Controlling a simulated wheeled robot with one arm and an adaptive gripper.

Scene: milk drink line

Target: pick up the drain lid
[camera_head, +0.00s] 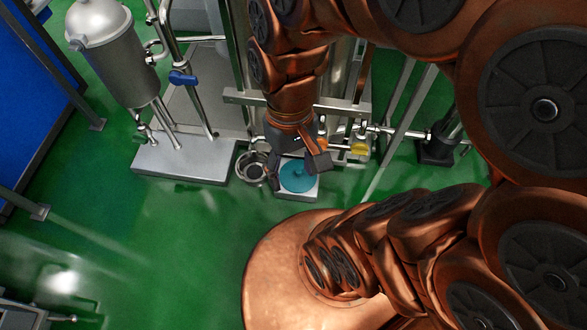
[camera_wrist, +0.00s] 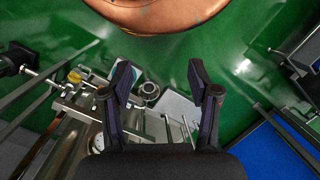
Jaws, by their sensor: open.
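The drain lid appears to be the round teal disc (camera_head: 297,176) with a small knob, lying on a white square block (camera_head: 283,194) on the floor. My gripper (camera_head: 296,157) points down over the disc's far side in the head view, with its fingers spread and nothing between them. Its height above the disc is hard to tell. In the wrist view my gripper (camera_wrist: 160,78) is open. There the disc is mostly hidden behind the left finger. A round metal drain (camera_head: 252,168) is just left of the block; it shows between the fingers in the wrist view (camera_wrist: 149,90).
A grey platform (camera_head: 185,165) with a steel vessel (camera_head: 112,55) stands at left. Pipes and a frame rail (camera_head: 245,97) are close behind my gripper. A yellow-handled valve (camera_head: 360,147) is to the right. Green floor (camera_head: 180,240) is clear in front.

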